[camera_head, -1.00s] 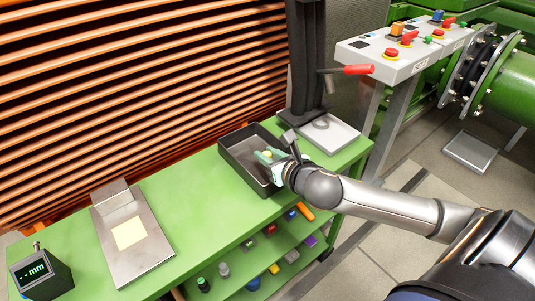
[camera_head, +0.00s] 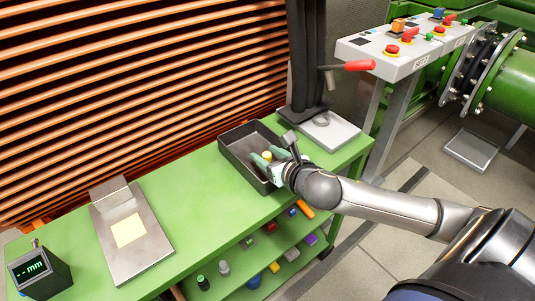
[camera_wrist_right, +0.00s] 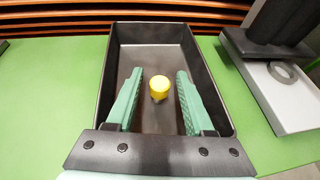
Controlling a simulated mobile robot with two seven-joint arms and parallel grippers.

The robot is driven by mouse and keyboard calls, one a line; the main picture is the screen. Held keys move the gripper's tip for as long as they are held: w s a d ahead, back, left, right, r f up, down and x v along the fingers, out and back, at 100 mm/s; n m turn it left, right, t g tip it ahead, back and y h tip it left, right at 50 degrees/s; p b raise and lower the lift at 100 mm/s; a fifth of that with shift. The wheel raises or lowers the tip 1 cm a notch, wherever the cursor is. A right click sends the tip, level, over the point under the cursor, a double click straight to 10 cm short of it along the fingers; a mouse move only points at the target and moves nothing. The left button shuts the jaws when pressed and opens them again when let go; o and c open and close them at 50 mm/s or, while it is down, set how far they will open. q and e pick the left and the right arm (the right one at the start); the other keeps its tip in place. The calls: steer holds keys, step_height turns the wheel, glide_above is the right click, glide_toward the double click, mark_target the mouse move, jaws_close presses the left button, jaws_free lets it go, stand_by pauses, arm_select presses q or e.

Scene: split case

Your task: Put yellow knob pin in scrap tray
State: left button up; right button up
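The yellow knob pin (camera_wrist_right: 159,86) stands in the dark scrap tray (camera_wrist_right: 118,47), between the spread fingers of my right gripper (camera_wrist_right: 158,100) in the right wrist view. A gap shows on each side of the pin, so the fingers are apart from it. In the head view the pin's yellow top (camera_head: 267,156) shows by the green fingers of my right gripper (camera_head: 266,159), inside the scrap tray (camera_head: 232,157). I cannot tell from these views whether the pin's lower end touches the tray floor. My left gripper is not in view.
The tray stands on the green bench (camera_head: 199,195). A press with a red handle (camera_head: 358,69) and pale base (camera_head: 333,133) stands close to the right. A metal plate stand (camera_head: 137,243) and a gauge (camera_head: 42,271) are on the left. Several small parts lie on the lower shelf.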

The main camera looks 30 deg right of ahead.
steer(key=shift+o, duration=0.5)
steer(key=shift+s, duration=0.2)
steer(key=p+v, duration=0.1)
steer(key=v, duration=0.6)
steer(key=p+v, duration=0.3)
steer(key=shift+r, duration=0.3)
steer(key=shift+s+r+p, duration=0.1)
steer(key=shift+s+p, duration=0.25)
steer(key=shift+p, duration=0.3)
steer(key=shift+s+a+r+p, duration=0.1)
steer(key=shift+s+p, duration=0.45)
steer(key=shift+s, duration=0.05)
